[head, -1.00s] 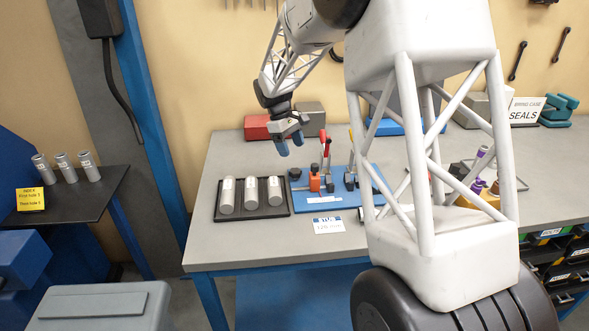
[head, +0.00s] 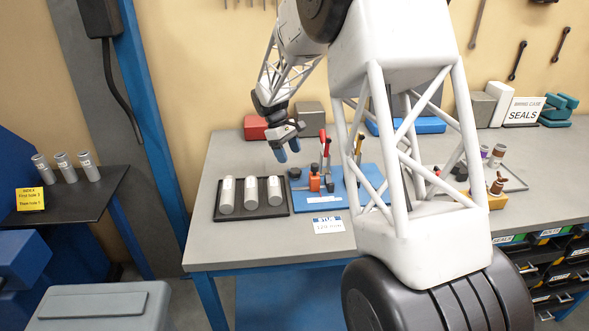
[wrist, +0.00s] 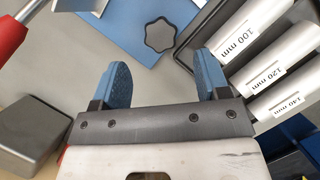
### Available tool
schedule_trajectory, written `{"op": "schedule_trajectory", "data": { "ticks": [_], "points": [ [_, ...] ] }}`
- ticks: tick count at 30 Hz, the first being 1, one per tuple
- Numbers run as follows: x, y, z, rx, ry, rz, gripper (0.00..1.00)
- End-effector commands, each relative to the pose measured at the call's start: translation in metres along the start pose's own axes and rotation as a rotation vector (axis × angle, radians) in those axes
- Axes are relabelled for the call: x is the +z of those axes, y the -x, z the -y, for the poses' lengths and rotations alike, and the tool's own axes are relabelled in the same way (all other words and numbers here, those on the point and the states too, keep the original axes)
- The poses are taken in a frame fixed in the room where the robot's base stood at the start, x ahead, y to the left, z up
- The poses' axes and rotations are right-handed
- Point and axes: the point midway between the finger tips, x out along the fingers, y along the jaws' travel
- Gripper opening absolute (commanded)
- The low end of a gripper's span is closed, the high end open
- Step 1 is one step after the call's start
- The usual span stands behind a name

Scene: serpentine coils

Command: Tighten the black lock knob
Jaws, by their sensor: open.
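The black lock knob (wrist: 160,34) has a lobed star shape and shows from above in the wrist view, at the edge of the blue plate (wrist: 120,25). In the head view the knob (head: 295,172) is a small dark shape at the left end of the blue plate (head: 312,205). My gripper (wrist: 162,60) is open, with blue fingertips and nothing between them. In the wrist view the knob appears just beyond the gap between the fingers. In the head view my gripper (head: 287,151) hangs above and slightly left of the knob, apart from it.
A black tray (head: 283,211) with three labelled silver cylinders stands left of the plate. An orange block (head: 314,183) and red-handled upright parts (head: 323,146) stand close right of the knob. Red (head: 256,127) and grey boxes (head: 310,113) are behind.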

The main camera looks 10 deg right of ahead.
Motion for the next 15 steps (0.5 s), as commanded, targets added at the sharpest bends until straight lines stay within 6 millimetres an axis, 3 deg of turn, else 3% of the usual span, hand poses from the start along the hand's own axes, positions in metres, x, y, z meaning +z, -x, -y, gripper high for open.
{"op": "schedule_trajectory", "data": {
  "ticks": [15],
  "points": [
    [0.0, -0.056, 0.0, -0.001, 0.0, 0.001, 0.69]
  ]
}}
